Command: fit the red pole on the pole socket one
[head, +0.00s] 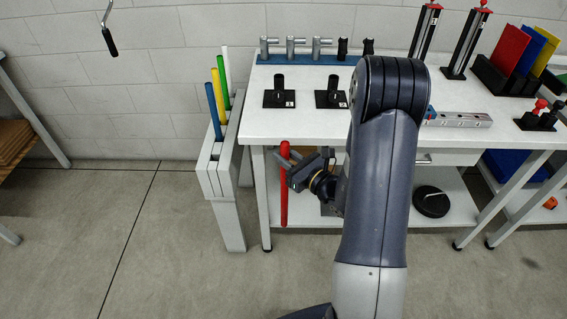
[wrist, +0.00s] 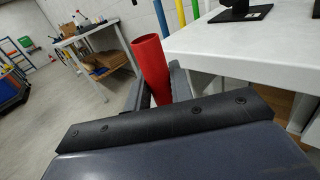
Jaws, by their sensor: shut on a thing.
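My gripper (head: 292,166) is shut on the red pole (head: 284,196) in front of the workbench's left end. The pole is upright in the head view, with its top a little below the tabletop's front edge. In the wrist view the red pole (wrist: 151,68) stands between the jaws, slightly tilted, and its lower part is hidden. Pole socket one (head: 279,92) is a black stub on a square base with a white label, on the left of the tabletop. A similar labelled socket (head: 331,93) stands to its right. The label digits are too small to read surely.
A blue strip (head: 300,59) with grey and black handles lies along the tabletop's back. Tall red-topped posts stand further right. The tabletop's left front is clear.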

